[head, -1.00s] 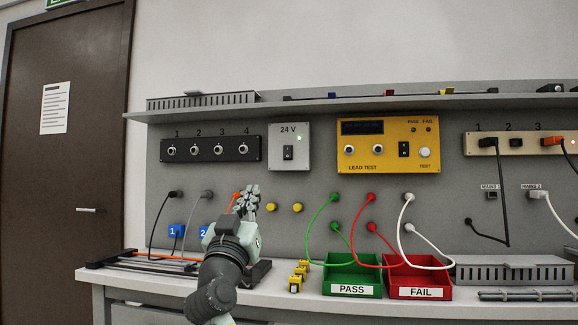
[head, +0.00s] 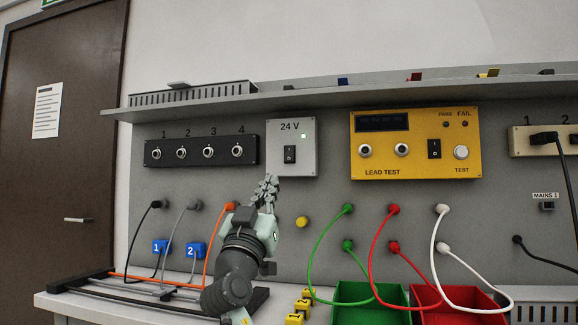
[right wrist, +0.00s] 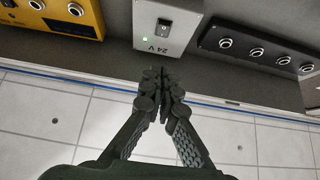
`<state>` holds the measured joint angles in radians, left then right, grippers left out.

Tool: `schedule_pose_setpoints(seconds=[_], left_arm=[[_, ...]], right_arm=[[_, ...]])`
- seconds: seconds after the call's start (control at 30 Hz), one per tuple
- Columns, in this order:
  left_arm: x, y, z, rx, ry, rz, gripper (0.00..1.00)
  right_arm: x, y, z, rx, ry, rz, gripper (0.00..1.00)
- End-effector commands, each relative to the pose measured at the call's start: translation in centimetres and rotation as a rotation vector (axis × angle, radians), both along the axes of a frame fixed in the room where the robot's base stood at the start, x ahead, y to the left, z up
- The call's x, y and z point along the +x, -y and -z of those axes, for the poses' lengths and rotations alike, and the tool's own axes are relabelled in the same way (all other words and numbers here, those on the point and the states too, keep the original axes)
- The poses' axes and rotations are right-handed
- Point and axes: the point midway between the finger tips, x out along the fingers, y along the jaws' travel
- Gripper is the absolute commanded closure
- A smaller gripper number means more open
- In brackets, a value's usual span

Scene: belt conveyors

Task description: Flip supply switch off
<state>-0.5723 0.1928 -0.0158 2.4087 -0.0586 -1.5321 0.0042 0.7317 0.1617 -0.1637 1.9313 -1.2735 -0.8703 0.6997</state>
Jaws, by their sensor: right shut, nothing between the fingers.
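My right gripper (head: 268,182) is shut and empty, just below the box's lower left edge and apart from the switch. In the right wrist view, the supply box (right wrist: 163,24) appears upside down beyond the closed fingertips (right wrist: 162,72), with the switch (right wrist: 163,28) and green lamp visible. My left gripper is not in view.
A black socket panel (head: 201,152) is left of the box, and a yellow lead tester (head: 416,144) with its own black switch is to the right. A shelf (head: 340,91) juts out above. Leads and green and red bins (head: 370,292) stand below right.

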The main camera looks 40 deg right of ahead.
Motion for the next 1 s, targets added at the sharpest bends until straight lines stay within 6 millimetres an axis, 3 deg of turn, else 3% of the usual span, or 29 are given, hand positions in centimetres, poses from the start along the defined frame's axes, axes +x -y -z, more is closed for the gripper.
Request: schedule_pose_setpoints(seconds=[0.53, 1.0], left_arm=[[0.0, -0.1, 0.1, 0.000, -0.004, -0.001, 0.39], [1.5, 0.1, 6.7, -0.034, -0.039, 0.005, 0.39]], right_arm=[[0.5, 0.6, -0.8, -0.001, 0.000, 0.002, 1.00], [5.2, 6.2, -6.7, -0.001, 0.000, 0.003, 1.00]])
